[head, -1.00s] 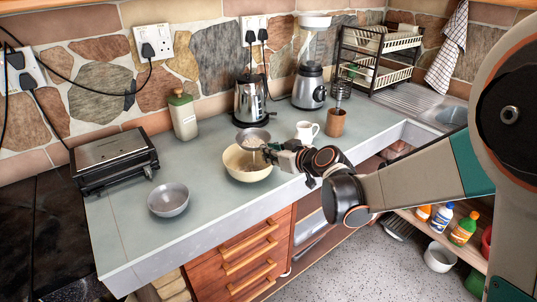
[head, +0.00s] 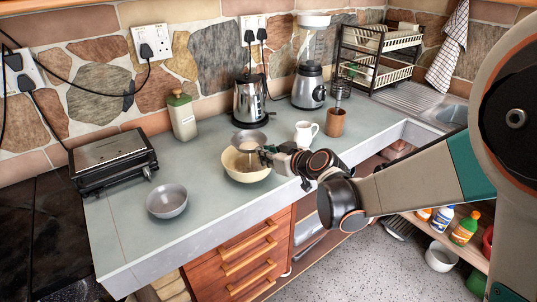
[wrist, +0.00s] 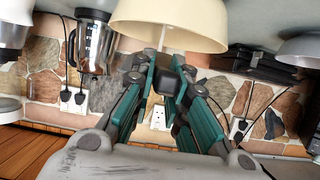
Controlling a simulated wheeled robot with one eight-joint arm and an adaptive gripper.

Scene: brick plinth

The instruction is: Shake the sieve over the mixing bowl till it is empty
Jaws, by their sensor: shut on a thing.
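The cream mixing bowl (head: 245,174) stands on the counter near its front edge, and shows inverted at the top of the wrist view (wrist: 168,20). The round grey sieve (head: 251,138) is above the bowl's back rim in the head view. My gripper (head: 268,155) is at the bowl's right side. In the wrist view my gripper (wrist: 166,76) is shut on the sieve's handle, with a dark block between its teal fingers. The sieve's contents and the bowl's inside are too small to make out.
A grey bowl (head: 167,201) stands front left, a toaster grill (head: 115,160) behind it. A kettle (head: 250,101) is behind the sieve. A white jug (head: 306,132) and brown cup (head: 335,122) stand to the right. The counter between the bowls is clear.

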